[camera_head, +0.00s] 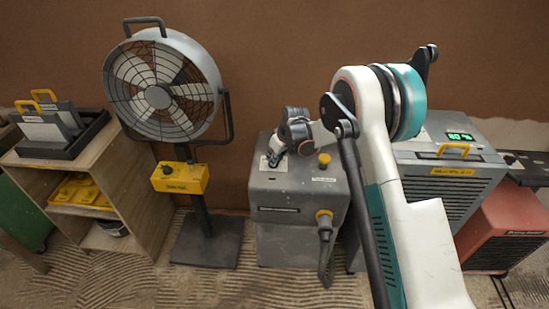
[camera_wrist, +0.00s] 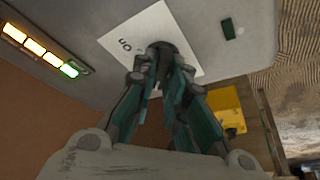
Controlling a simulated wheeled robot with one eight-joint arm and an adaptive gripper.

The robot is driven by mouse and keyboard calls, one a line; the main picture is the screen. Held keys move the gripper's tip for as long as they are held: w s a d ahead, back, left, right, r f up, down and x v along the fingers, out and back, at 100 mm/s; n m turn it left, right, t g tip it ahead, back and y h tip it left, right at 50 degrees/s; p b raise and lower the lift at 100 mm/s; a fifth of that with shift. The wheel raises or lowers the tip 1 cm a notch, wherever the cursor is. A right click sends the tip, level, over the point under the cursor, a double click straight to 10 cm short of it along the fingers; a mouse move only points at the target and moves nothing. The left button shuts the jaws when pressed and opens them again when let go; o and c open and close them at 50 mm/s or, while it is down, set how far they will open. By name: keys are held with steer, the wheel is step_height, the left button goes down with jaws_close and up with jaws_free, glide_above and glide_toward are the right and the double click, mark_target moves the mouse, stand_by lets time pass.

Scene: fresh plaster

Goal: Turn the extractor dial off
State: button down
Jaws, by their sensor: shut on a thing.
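The extractor (camera_head: 298,200) is a grey box standing on the floor in the middle of the head view. Its top panel also fills the upper part of the wrist view (camera_wrist: 225,55). A dark round dial (camera_wrist: 176,44) sits on a white label plate (camera_wrist: 130,38) on this panel. My gripper (camera_wrist: 170,60) is shut on the dial, pointing at the panel. In the head view my gripper (camera_head: 275,158) is at the panel's left side and hides most of the dial. The dial's pointer is hidden by the fingers, and the plate's marks are partly covered.
A fan (camera_head: 165,88) with a yellow control box (camera_head: 180,178) stands to the left. A grey unit with a green display (camera_head: 460,136) is to the right. A hose plug (camera_head: 324,222) hangs in front.

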steer(key=c, duration=1.6)
jaws_free()
steer(key=v, duration=1.2)
steer(key=shift+w, duration=0.1)
